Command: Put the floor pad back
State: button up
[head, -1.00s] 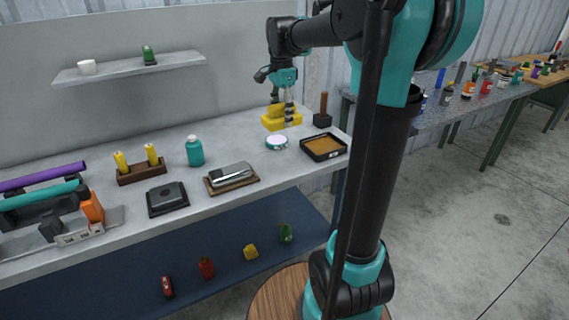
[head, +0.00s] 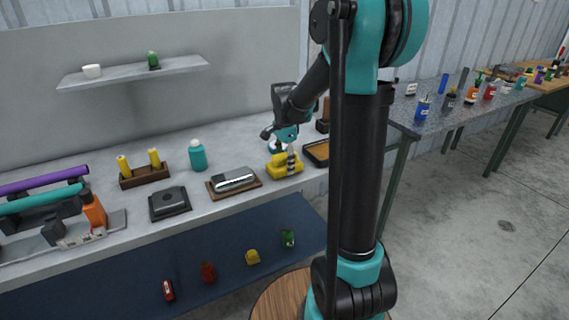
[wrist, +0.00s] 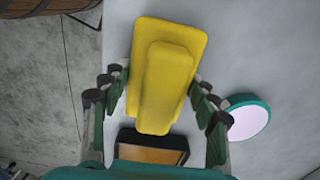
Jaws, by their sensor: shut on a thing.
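A yellow pad (head: 287,168) with a raised, narrower block along its middle is the likely floor pad. My gripper (head: 285,150) is over it near the bench's front edge. In the wrist view the yellow pad (wrist: 165,75) sits between the two green fingers of my gripper (wrist: 160,90), which are shut on it, one on each side. It covers part of the tray behind it in that view. I cannot tell for sure whether its underside touches the bench.
A black tray with a brown inside (head: 316,153) and a white disc with a teal rim (wrist: 248,120) are close by on the grey bench (head: 235,207). A metal-topped block (head: 234,180) and a teal bottle (head: 197,156) stand to the left. A shelf (head: 135,70) hangs behind.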

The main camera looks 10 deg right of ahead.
aim_at(285, 154)
jog(key=shift+f, duration=0.15)
jog(key=o, duration=1.2)
jog(key=shift+f, duration=0.1)
notch_tip(285, 154, up, 12)
jog(key=s+d+f+n+t, duration=0.1)
jog(key=s+f+n, duration=0.3)
jog(key=s+f, duration=0.2)
jog(key=s+d+f+n+t, duration=0.1)
jog(key=s+f+n, duration=0.4)
jog(key=s, duration=0.3)
jog(key=s+d+f+n+t, duration=0.2)
jog(key=s+f+n, duration=0.3)
jog(key=s, duration=0.3)
jog(key=shift+f, duration=0.9)
